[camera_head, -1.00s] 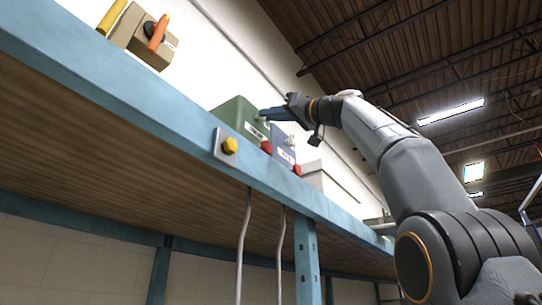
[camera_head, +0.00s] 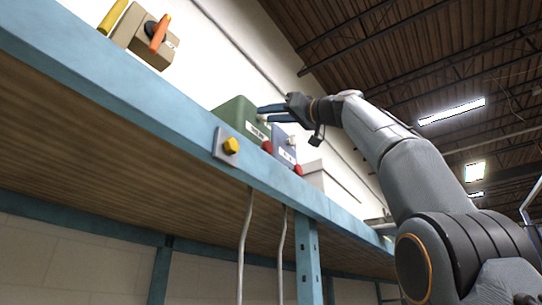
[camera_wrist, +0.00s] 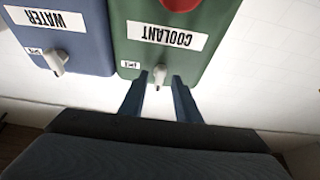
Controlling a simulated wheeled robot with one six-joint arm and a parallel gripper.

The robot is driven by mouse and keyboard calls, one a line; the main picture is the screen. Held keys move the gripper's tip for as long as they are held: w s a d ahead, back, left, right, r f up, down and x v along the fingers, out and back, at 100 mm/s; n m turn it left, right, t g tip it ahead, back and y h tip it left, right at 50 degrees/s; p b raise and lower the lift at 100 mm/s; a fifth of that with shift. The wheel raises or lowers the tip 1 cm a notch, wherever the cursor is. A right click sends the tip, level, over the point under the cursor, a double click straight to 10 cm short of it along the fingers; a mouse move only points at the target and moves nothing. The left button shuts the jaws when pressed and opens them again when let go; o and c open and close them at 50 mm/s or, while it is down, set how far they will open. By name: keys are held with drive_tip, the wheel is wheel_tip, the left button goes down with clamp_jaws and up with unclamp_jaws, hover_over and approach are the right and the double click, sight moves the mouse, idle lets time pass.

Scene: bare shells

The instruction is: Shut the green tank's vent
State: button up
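The green tank (camera_head: 238,114) stands on the shelf in the head view. In the wrist view the green tank (camera_wrist: 205,60) carries an upside-down COOLANT label and a red round part at the top edge. A small pale vent lever (camera_wrist: 159,74) sticks out from its face, beside a small white tag. My gripper (camera_wrist: 160,90) is open, with one blue finger on each side of the lever. I cannot tell whether either finger touches it. In the head view my gripper (camera_head: 272,113) is in front of the green tank, its two fingers apart.
A blue tank (camera_wrist: 85,45) labelled WATER, with a similar pale lever (camera_wrist: 57,62), stands beside the green one. A beige box (camera_head: 145,40) with an orange handle is at the upper left. A yellow knob (camera_head: 231,146) is on the shelf's blue front edge.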

drive_tip(key=b+v, duration=0.5)
drive_tip(key=v, duration=0.2)
drive_tip(key=shift+s+d, duration=0.2)
drive_tip(key=shift+d, duration=0.1)
drive_tip(key=shift+f, duration=0.1)
idle(0.5)
